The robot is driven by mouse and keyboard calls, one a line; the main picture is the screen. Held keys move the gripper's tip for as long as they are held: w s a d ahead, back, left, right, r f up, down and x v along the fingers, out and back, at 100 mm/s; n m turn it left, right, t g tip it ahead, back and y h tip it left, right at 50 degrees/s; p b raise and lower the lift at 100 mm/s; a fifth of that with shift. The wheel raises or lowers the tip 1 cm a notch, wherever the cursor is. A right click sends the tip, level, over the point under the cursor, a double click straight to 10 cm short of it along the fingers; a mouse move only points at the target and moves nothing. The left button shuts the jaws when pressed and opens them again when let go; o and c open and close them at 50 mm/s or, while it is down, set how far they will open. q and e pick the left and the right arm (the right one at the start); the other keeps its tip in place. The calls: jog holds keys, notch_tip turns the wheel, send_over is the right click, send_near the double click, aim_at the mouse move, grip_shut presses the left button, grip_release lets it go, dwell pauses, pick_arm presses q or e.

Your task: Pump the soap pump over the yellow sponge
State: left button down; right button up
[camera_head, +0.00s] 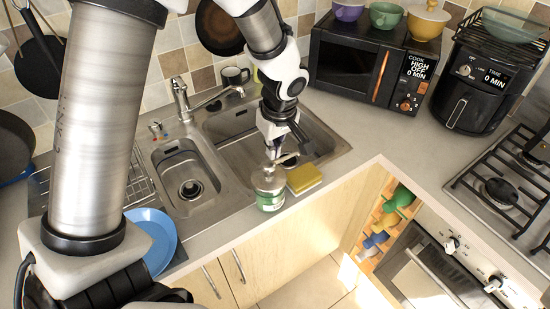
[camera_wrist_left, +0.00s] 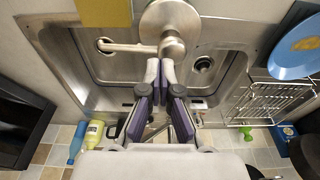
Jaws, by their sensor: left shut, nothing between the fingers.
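The soap pump (camera_head: 269,188) is a clear and green bottle with a metallic pump top, upright on the counter's front strip by the sink. In the left wrist view its pump head (camera_wrist_left: 173,46) shows, with the spout reaching left. The yellow sponge (camera_head: 304,179) lies flat just right of the bottle; it also shows at the top of the left wrist view (camera_wrist_left: 103,13). My left gripper (camera_head: 273,158) points down at the pump head, its fingers (camera_wrist_left: 166,68) shut and empty. I cannot tell whether the fingertips touch the pump. My right gripper is out of view.
The double sink (camera_head: 222,140) with its faucet (camera_head: 181,98) lies behind and left of the bottle. A blue plate (camera_head: 158,240) is at the left. A microwave (camera_head: 345,72), an air fryer (camera_head: 470,98) and a stove stand right. The counter right of the sponge is clear.

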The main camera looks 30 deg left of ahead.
pick_arm(q)
notch_tip(320, 180, up, 7)
jog(key=p, duration=0.4)
jog(key=shift+f, duration=0.15)
